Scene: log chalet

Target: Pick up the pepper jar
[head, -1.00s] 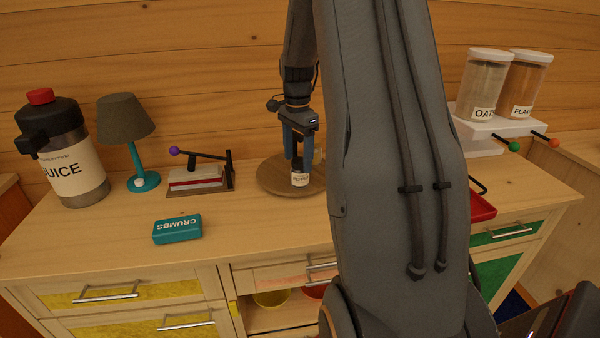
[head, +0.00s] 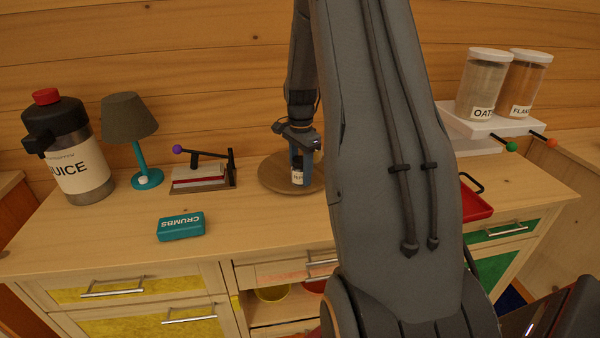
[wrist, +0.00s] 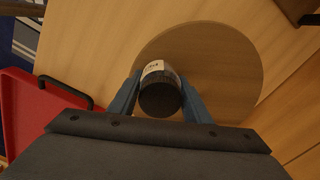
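The pepper jar (head: 297,177) is a small jar with a dark top and a white label, in the middle of the head view over the round wooden board (head: 272,182). In the wrist view the jar (wrist: 160,97) sits between the two blue fingers, its dark top towards the camera. My gripper (head: 301,168) reaches down from above, with its fingers against both sides of the jar. It also shows in the wrist view (wrist: 160,88). Whether the jar's base touches the board cannot be told.
A teal crumbs box (head: 180,226) lies in front. A red tray (head: 474,205) and a white dispenser stand (head: 482,125) are right. The front middle counter is clear.

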